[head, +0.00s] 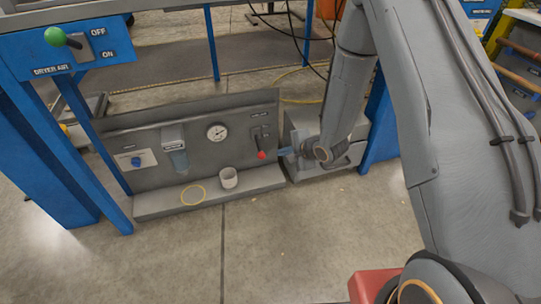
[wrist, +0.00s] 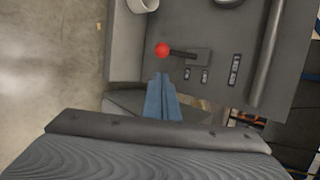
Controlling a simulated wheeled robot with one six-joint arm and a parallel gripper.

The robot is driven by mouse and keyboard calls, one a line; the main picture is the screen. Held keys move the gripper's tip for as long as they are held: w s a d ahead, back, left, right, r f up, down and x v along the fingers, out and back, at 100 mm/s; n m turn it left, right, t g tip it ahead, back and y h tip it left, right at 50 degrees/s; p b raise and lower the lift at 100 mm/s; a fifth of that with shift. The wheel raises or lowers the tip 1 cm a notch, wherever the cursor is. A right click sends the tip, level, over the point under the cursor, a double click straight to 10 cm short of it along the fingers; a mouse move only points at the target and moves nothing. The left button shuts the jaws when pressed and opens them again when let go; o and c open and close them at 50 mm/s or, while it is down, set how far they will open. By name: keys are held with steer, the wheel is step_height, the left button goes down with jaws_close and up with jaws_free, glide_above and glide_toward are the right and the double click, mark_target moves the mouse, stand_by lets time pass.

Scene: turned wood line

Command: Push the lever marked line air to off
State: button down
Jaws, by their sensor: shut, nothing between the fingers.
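The lever with a red knob (head: 262,155) is on the right part of a grey panel (head: 235,155) in the head view. Its handle points down from its dark mount. The marking above it is too small to read. In the wrist view the red knob (wrist: 162,49) and the lever's mount (wrist: 200,57) are just beyond my fingertips. My gripper (head: 284,152) is right of the knob in the head view. Its blue fingers (wrist: 161,80) are shut and empty in the wrist view. A small gap shows between the fingertips and the knob; I cannot tell the depth.
The panel also carries a gauge (head: 217,131), a filter bowl (head: 175,150) and a blue knob (head: 136,161). A white cup (head: 228,177) and a yellow ring (head: 193,195) are on its ledge. Front floor is clear.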

mark_target(259, 148)
steer(key=b+x, duration=0.5)
steer(key=x, duration=0.5)
stand_by(0.4)
steer(key=shift+s+r+g+p, duration=0.15)
steer(key=shift+r+g+p, duration=0.15)
steer(key=shift+p, duration=0.7)
